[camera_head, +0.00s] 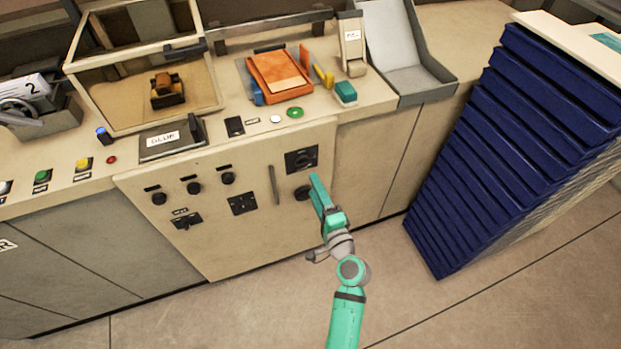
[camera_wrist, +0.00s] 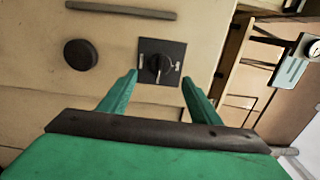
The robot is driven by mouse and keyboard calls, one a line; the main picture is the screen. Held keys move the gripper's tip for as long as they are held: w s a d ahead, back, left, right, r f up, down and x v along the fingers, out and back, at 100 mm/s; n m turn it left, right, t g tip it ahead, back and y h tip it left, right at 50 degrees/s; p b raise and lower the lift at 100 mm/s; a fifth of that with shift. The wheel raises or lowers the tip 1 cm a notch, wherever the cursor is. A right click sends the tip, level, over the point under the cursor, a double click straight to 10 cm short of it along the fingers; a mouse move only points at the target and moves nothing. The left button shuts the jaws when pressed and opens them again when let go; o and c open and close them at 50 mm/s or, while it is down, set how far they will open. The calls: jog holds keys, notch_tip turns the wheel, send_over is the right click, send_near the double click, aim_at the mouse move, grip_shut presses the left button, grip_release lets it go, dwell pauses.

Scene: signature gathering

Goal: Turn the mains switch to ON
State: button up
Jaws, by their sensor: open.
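A rotary switch on a square black plate (camera_wrist: 172,47) is between my fingertips in the wrist view, beyond them. It carries small pale markings and a dark knob with a light pointer line; I cannot read the markings, so I cannot confirm that it is the mains switch. In the head view the same plate (camera_head: 301,158) is at the upper right of the beige panel, just above my gripper (camera_head: 315,179). My gripper is open and empty in the wrist view (camera_wrist: 160,76), its green fingers pointing towards the panel. They appear apart from the knob, though the gap is hard to judge.
A round black knob (camera_wrist: 80,54) sits beside the plate, and a bar handle (camera_wrist: 121,11) lies near both. Several other knobs and a small lever switch (camera_head: 186,221) are further left on the panel (camera_head: 235,255). A stack of blue trays (camera_head: 495,150) stands to the right.

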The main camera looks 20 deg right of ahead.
jog(key=shift+s, duration=1.15)
jog(key=s+a+f+n+g+h, duration=0.1)
jog(key=s+a+f+n+g, duration=0.15)
jog(key=s+a+f, duration=0.45)
jog(key=s+a+f+n+g+h, duration=0.15)
jog(key=s+n, duration=0.25)
jog(key=s, duration=0.6)
jog(key=s+a+r+n, duration=0.3)
jog(key=s, duration=0.2)
jog(key=s+a+r+n+t+y, duration=0.1)
jog(key=s+a+r+n, duration=0.2)
jog(key=s, duration=0.3)
jog(key=s+a+r+n+y, duration=0.1)
jog(key=s+a+r+n, duration=0.2)
jog(key=s+a+n, duration=0.1)
jog(key=shift+s+a+r+n, duration=0.2)
jog(key=shift+s+n, duration=0.45)
jog(key=shift+s, duration=0.6)
